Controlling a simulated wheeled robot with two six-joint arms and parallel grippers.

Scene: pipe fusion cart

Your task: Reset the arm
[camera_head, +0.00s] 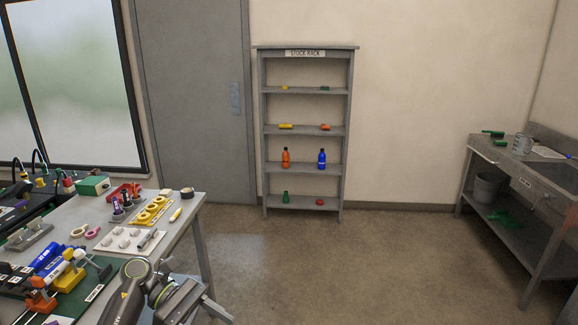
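A grey arm of mine (132,288) rises from the bottom edge, in front of the workbench's near right corner. It seems to be my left arm, folded up close to my body. My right arm and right gripper do not show.
The crowded workbench (190,212) at left holds a white tray (117,240), yellow holder (152,212), green box (92,185) and coloured pipe tools. A stock rack (305,130) stands at the wall. A sink bench (480,150) is at right. The middle floor is clear.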

